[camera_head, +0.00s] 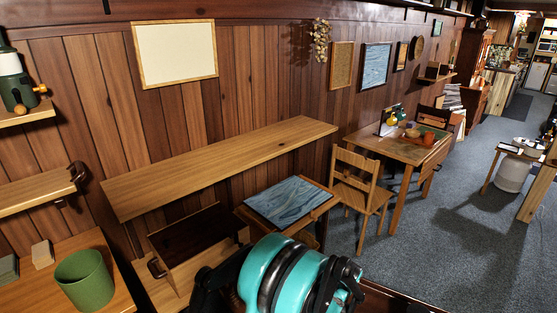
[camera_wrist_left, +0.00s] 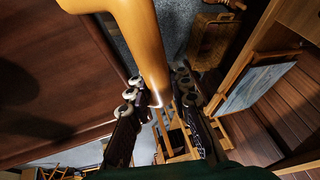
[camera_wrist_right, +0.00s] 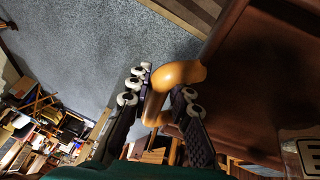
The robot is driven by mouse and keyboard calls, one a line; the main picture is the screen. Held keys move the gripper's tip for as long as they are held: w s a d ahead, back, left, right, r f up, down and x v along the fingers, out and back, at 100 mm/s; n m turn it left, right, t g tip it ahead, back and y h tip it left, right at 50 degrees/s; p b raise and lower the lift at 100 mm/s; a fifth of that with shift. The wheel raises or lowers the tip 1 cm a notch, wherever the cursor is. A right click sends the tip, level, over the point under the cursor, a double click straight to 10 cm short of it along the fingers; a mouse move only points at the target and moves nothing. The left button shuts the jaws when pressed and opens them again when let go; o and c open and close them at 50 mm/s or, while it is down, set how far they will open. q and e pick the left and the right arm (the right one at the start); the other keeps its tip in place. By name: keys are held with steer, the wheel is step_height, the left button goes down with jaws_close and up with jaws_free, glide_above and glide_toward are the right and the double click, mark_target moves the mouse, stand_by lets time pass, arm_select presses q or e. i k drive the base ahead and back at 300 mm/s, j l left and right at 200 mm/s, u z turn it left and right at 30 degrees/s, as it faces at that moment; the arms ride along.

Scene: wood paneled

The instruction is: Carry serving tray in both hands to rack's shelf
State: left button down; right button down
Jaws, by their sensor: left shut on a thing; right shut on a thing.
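The serving tray is a dark red-brown board with rounded orange-yellow handles. In the left wrist view the tray (camera_wrist_left: 60,75) fills the left side, and my left gripper (camera_wrist_left: 157,88) is shut around its handle (camera_wrist_left: 138,35). In the right wrist view the tray (camera_wrist_right: 255,85) is at the right, and my right gripper (camera_wrist_right: 165,90) is shut on the other handle (camera_wrist_right: 180,73). In the head view only a dark strip of the tray (camera_head: 400,299) shows at the bottom, beside my teal arm. Wooden shelves (camera_head: 35,192) stand at the left; I cannot tell which is the rack's.
A long, bare wooden shelf (camera_head: 220,165) runs along the paneled wall. Below it are a dark-topped box (camera_head: 195,243) and a low table with a blue panel (camera_head: 290,200). A green cup (camera_head: 85,280) is at lower left.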

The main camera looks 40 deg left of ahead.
mark_target(183, 172)
steer(key=i, duration=1.1)
steer(key=i+u, duration=0.25)
steer(key=i+l+u, duration=0.15)
steer(key=i+u, duration=0.15)
steer(key=u, duration=1.25)
steer(key=i+l, duration=0.05)
